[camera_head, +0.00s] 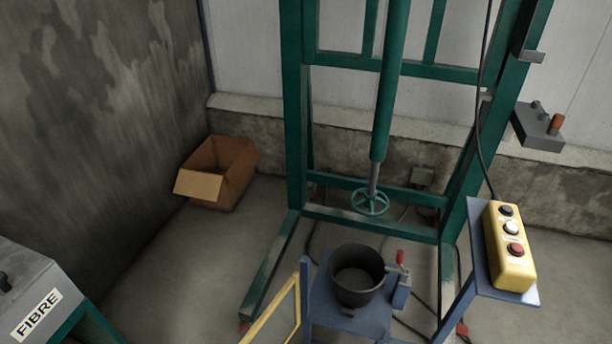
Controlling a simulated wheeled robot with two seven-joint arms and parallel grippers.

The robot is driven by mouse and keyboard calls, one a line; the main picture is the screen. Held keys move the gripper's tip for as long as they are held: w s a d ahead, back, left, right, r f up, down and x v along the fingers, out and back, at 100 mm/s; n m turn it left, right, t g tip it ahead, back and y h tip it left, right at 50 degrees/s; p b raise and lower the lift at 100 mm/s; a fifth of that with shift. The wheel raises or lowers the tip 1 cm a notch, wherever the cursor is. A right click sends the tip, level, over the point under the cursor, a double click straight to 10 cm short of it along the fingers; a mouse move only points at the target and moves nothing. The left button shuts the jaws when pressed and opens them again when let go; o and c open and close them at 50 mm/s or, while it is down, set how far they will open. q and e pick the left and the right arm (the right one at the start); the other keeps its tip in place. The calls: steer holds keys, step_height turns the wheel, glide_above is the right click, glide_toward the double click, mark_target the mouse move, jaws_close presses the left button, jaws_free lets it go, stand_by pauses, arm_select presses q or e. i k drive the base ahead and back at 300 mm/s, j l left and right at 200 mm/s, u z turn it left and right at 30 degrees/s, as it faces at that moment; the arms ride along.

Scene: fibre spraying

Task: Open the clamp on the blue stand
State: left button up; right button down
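The blue stand (339,314) is at the bottom centre, in front of the green frame. A dark round pot (357,279) sits on it. The clamp (401,274) is at the right side of the pot, with a red handle that points up. Whether the clamp is open or closed is too small to tell. Neither of my grippers shows in the head view.
A green frame (292,110) with a vertical shaft and handwheel (370,202) rises behind the stand. A yellow button box (510,246) is on the right. A yellow-edged panel (276,312) stands left of the stand. A cardboard box (218,173) and a FIBRE machine (36,290) are left.

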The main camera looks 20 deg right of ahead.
mark_target(400, 254)
steer(key=z, duration=1)
